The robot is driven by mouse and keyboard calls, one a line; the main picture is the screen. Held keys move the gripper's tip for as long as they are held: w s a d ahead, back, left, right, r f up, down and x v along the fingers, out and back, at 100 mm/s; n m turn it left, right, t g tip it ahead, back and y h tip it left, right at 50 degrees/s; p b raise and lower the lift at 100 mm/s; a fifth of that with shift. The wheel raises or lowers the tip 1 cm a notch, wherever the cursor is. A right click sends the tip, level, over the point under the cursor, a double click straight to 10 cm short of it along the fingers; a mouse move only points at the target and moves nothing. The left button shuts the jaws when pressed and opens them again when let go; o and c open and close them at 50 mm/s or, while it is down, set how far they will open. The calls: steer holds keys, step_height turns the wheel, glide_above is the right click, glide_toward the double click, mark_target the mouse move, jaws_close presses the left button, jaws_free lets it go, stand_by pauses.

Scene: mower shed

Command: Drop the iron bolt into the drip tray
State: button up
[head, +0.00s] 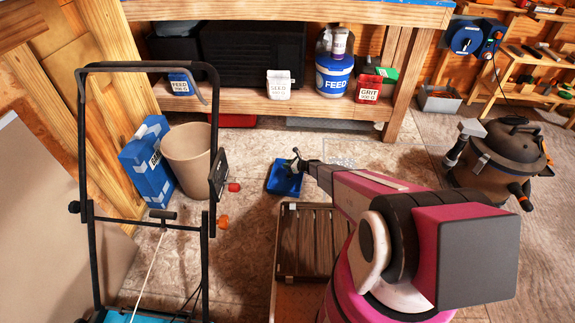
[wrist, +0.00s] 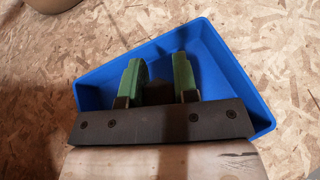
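The blue drip tray (head: 285,178) lies on the floor in the middle of the head view. In the wrist view the drip tray (wrist: 215,52) spreads below my gripper, and its far and side walls show. My gripper (wrist: 160,66) points down over the tray, with its two green fingers apart. A dark brown patch fills the gap near the finger bases; I cannot tell whether it is the iron bolt, part of my gripper or shadow. In the head view my gripper (head: 293,160) shows small over the tray. The bolt is not clearly seen anywhere.
A slatted wooden crate (head: 287,240) stands just in front of the tray. A mower handle (head: 84,150), a tan bin (head: 190,160) and a blue box (head: 148,160) stand at left. A workbench shelf (head: 230,100) is behind. A shop vacuum (head: 505,155) stands at right.

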steer(key=o, duration=0.4)
steer(key=v, duration=1.1)
steer(key=shift+f, duration=0.15)
